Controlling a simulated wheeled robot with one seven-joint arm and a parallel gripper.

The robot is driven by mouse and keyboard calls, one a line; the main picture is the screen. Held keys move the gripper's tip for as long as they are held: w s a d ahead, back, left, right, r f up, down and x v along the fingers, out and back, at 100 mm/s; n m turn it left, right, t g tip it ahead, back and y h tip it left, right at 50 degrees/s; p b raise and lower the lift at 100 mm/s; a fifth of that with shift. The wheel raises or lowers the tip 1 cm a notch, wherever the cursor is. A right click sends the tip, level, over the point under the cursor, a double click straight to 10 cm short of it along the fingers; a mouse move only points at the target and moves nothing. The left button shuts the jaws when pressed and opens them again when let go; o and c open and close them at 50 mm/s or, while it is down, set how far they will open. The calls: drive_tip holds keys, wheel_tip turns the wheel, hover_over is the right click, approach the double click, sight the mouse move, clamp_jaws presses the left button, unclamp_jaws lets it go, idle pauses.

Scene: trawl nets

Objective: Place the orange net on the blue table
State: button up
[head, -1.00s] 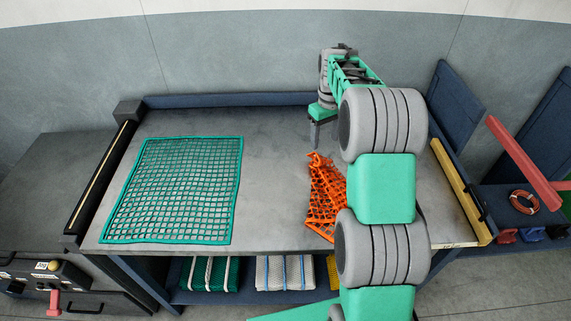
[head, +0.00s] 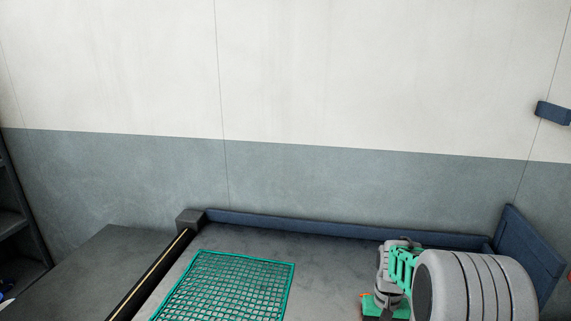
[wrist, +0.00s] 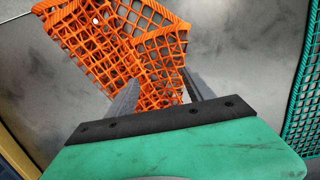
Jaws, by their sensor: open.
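The orange net (wrist: 120,40) lies bunched and folded on the grey top of the table, which has blue edges (head: 330,226). In the wrist view it fills the upper left and middle. My gripper (wrist: 162,82) is open, with its two grey fingers on either side of a narrow, gathered part of the net. Whether the fingers touch the net I cannot tell. In the head view my gripper's green body (head: 386,306) is at the bottom edge, and only a speck of orange (head: 363,295) shows beside it.
A green net (head: 228,285) lies flat on the left part of the table, and its edge also shows at the right of the wrist view (wrist: 303,90). A dark rail (head: 150,272) runs along the table's left side. Bare tabletop lies between the nets.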

drive_tip(key=s+a+r+n+t, duration=0.1)
drive_tip(key=s+a+r, duration=0.25)
drive_tip(key=s, duration=0.45)
drive_tip(key=s+a+r+t, duration=0.1)
drive_tip(key=s+a+r, duration=0.25)
drive_tip(key=s, duration=0.35)
wheel_tip(320, 180, up, 8)
drive_tip(key=w+a+n+t, duration=0.1)
drive_tip(key=a+t, duration=0.1)
drive_tip(key=t, duration=0.1)
drive_tip(key=shift+a, duration=0.3)
drive_tip(key=shift+r, duration=0.1)
drive_tip(key=shift+c, duration=0.2)
